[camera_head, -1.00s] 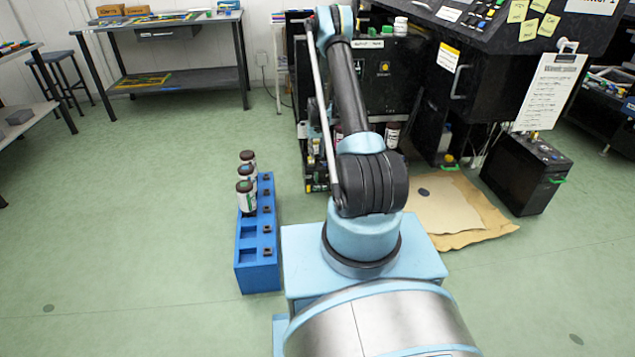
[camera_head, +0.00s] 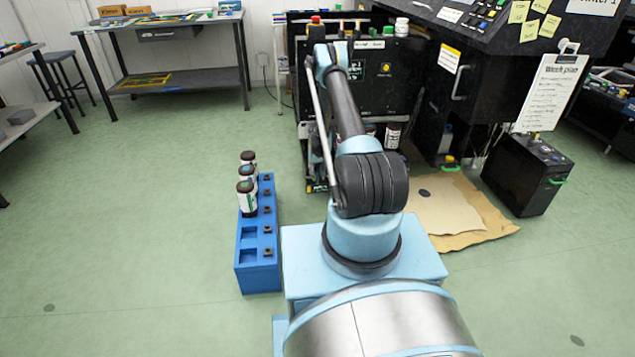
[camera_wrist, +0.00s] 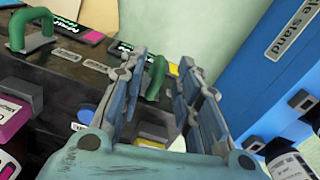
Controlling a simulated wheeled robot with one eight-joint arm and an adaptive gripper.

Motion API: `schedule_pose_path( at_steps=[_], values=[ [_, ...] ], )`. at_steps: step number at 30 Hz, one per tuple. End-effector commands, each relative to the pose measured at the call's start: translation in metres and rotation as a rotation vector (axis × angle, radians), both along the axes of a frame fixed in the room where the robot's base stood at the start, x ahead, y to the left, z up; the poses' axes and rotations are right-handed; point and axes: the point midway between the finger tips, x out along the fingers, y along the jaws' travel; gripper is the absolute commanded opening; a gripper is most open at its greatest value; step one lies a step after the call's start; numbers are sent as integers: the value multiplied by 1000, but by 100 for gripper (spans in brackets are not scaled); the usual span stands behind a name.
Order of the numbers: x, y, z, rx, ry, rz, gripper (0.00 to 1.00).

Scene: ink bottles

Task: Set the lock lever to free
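In the wrist view my gripper (camera_wrist: 162,62) is open, its two blue-grey fingers spread apart. A green upright lever or handle (camera_wrist: 156,80) shows between the fingers, with a gap on the right; whether the left finger touches it is unclear. A second green handle (camera_wrist: 32,30) stands at the upper left on the same dark, labelled surface (camera_wrist: 75,68). I cannot read which one is the lock lever, nor its setting. In the head view my gripper is hidden behind my arm, which reaches to the black cabinet (camera_head: 385,75).
A blue stand (camera_head: 258,280) with three dark-capped bottles (camera_head: 247,198) is on the floor left of my base; a blue stand (camera_wrist: 265,70) fills the wrist view's right. A black box (camera_head: 525,175) and cardboard (camera_head: 480,235) lie right. Floor at left is clear.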

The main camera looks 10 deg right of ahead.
Motion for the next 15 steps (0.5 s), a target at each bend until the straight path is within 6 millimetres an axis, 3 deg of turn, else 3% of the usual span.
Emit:
schedule_pose_path(
  at_steps=[6, 15],
  values=[
    [0, 0, -24, 0, 0, 0, 31],
    [0, 0, -35, 0, 0, 0, 31]
  ],
)
